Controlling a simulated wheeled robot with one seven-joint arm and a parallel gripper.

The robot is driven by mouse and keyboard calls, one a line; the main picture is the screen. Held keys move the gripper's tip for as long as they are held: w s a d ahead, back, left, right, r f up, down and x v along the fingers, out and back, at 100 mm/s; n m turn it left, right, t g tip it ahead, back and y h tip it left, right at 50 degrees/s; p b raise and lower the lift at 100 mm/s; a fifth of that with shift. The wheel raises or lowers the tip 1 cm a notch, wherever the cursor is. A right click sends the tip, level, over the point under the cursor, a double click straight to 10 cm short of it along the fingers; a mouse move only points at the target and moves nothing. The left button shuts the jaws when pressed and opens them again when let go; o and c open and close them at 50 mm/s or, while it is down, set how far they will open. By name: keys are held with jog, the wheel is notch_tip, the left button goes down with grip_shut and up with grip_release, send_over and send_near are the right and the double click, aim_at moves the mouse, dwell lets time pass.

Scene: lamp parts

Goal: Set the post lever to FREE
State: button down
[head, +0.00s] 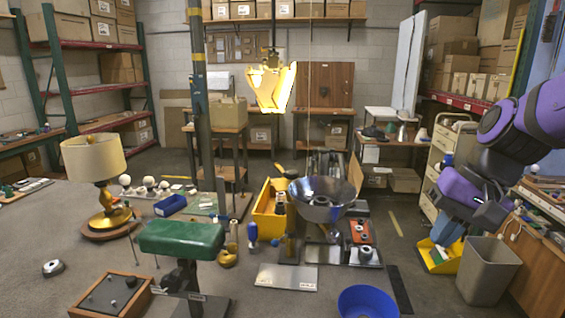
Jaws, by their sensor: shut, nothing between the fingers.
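A tall dark post (204,140) with yellow bands stands left of centre, rising from the table. A slim blue-grey piece along its upper part (200,97) may be the lever; its setting and any FREE mark are too small to read. My gripper (490,213) is at the right, low beside the purple wrist of my arm, far from the post. It is shut and holds nothing. Its fingertips are small and dark here.
A lit lamp shade (270,87) hangs right of the post. A green padded stand (181,238), a table lamp (94,160), a metal bowl (321,198) and a yellow bin (268,212) crowd the area near the post. A grey waste bin (487,270) stands below my arm.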

jog(key=s+d+r+n+t+h, duration=0.3)
jog(key=s+r, duration=0.3)
jog(key=s, duration=0.3)
jog(key=shift+d+r+n+t+h, duration=0.3)
jog(key=shift+d+n+t+h, duration=0.15)
jog(key=shift+d+t, duration=0.35)
jog(key=shift+d, duration=0.1)
